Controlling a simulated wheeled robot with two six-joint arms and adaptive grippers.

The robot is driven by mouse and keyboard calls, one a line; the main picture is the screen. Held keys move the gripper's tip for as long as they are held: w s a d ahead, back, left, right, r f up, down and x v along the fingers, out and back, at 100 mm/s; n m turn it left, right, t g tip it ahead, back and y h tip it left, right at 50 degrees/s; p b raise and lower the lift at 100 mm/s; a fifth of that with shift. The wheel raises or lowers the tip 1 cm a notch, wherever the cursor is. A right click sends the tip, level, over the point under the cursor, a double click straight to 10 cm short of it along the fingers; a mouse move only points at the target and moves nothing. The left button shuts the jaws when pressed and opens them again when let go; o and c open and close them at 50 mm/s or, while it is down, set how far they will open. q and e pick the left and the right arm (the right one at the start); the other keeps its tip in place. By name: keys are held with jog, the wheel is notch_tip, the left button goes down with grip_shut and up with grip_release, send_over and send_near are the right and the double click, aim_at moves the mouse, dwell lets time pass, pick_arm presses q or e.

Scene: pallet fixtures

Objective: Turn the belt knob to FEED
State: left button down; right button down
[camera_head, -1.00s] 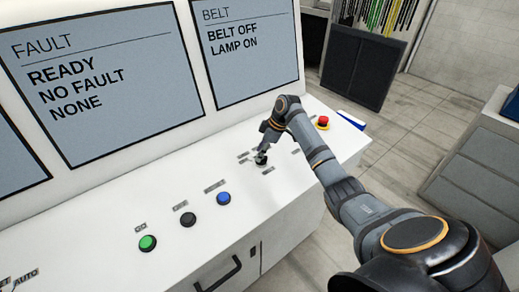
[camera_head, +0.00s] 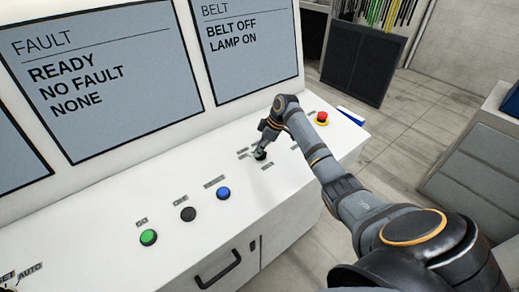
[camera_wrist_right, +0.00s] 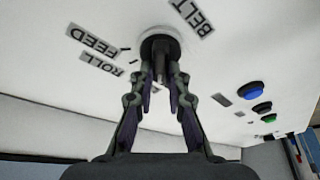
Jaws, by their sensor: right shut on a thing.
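The belt knob (camera_head: 260,156) is a small dark knob on the white console top (camera_head: 185,168). In the right wrist view the knob (camera_wrist_right: 160,46) shows beside a BELT label (camera_wrist_right: 192,17) and the FEED (camera_wrist_right: 90,40) and ROLL (camera_wrist_right: 102,64) labels. My right gripper (camera_head: 262,150) reaches down onto the knob and is shut on it; its fingers (camera_wrist_right: 160,75) close around the knob's stem in the wrist view. The fingers partly hide the knob in the head view. The belt screen (camera_head: 245,45) reads BELT OFF, LAMP ON.
Green (camera_head: 148,237), black (camera_head: 188,214) and blue (camera_head: 223,193) buttons sit along the console front. A red button (camera_head: 322,117) stands at the far right end, near a blue-and-white item (camera_head: 351,116). The fault screen (camera_head: 100,80) reads READY, NO FAULT, NONE.

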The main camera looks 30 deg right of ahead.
jog(key=shift+m, duration=0.4)
jog(key=m+t+h, duration=0.1)
jog(key=m, duration=0.2)
jog(key=m+h, duration=0.1)
jog(key=m, duration=0.1)
jog(key=m+h, duration=0.1)
jog(key=m, duration=0.2)
jog(key=shift+w+r+t, duration=0.1)
jog(key=shift+t, duration=0.3)
jog(key=m+h, duration=0.1)
jog(key=m, duration=0.4)
jog(key=shift+d+h, duration=0.1)
jog(key=shift+h, duration=0.3)
pick_arm(q)
jog(key=shift+s, duration=0.3)
pick_arm(e)
jog(key=shift+d+m+g+h, duration=0.1)
jog(key=shift+m+g+h, duration=0.5)
jog(key=shift+m, duration=1.3)
jog(key=c, duration=1.3)
grip_release()
